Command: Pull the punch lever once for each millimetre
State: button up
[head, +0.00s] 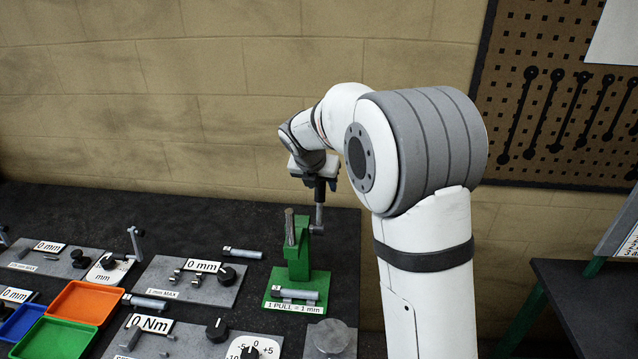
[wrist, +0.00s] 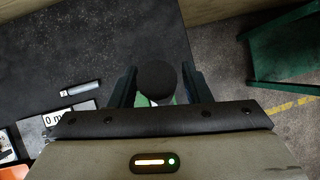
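The green punch press (head: 297,262) stands on the dark bench with a plate reading "1 PULL = 1 mm" (head: 290,307). A grey metal cylinder (head: 296,294) lies on its base. The punch lever (head: 319,217) is a grey rod rising upright at the press's right side. My gripper (head: 325,184) points down over the lever's top end. In the wrist view the lever's dark round knob (wrist: 157,80) sits between my two fingers, which are close on both sides. I cannot tell whether they press on it. The knob is mostly hidden in the head view.
Gauge plates reading "0 mm" (head: 204,266) and "0 Nm" (head: 149,323), an orange tray (head: 82,301) and a green tray (head: 55,338) fill the bench to the left. A pegboard with tools (head: 560,95) hangs on the wall. A low dark table (head: 590,295) stands right.

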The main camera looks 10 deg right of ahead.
jog(key=shift+s, duration=0.1)
jog(key=b+v, duration=0.1)
jog(key=v, duration=0.7)
jog(key=shift+b, duration=0.4)
